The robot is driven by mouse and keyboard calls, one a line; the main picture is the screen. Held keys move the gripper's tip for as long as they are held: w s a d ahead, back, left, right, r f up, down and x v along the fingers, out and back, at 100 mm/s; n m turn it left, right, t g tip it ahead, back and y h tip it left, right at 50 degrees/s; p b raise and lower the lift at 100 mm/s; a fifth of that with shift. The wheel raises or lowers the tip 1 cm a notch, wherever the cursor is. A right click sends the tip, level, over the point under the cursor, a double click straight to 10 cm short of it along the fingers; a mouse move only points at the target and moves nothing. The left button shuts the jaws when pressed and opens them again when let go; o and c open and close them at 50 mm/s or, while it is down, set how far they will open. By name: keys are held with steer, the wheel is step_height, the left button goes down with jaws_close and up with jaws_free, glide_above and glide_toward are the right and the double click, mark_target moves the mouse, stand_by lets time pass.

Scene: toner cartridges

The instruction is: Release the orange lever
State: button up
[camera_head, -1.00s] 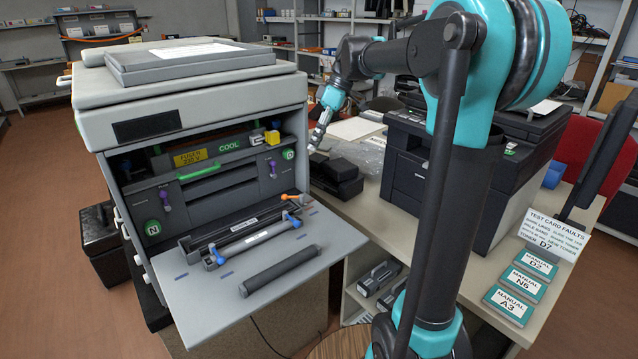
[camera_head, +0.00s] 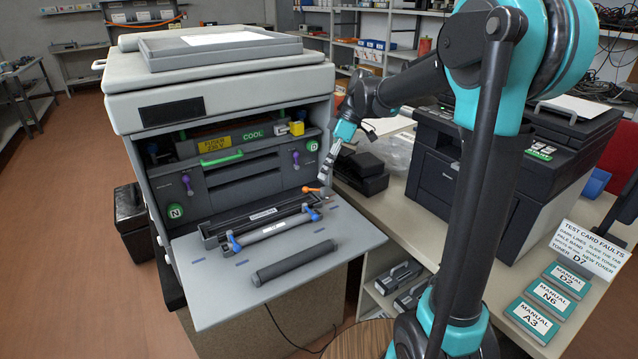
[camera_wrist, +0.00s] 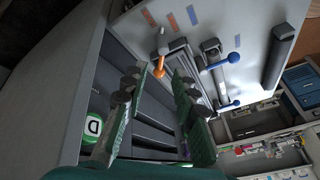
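The orange lever (camera_head: 312,189) is at the back right end of the dark cartridge tray (camera_head: 210,242) on the printer's lowered front flap. In the wrist view the orange lever (camera_wrist: 161,60) stands up just beyond my fingertips, roughly in line with the gap between them. My gripper (camera_head: 325,176) hangs above and slightly right of the lever in the head view. In the wrist view my gripper (camera_wrist: 158,82) has its two fingers apart with nothing between them. I see no clear contact with the lever.
A light bar with blue levers (camera_head: 233,243) lies along the tray. A dark roller (camera_head: 295,262) lies on the flap (camera_head: 230,305) in front. The printer body (camera_head: 230,95) stands close behind my gripper. Black boxes (camera_head: 362,178) sit on the table to the right.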

steer(key=shift+x, duration=2.6)
steer(key=shift+c, duration=0.5)
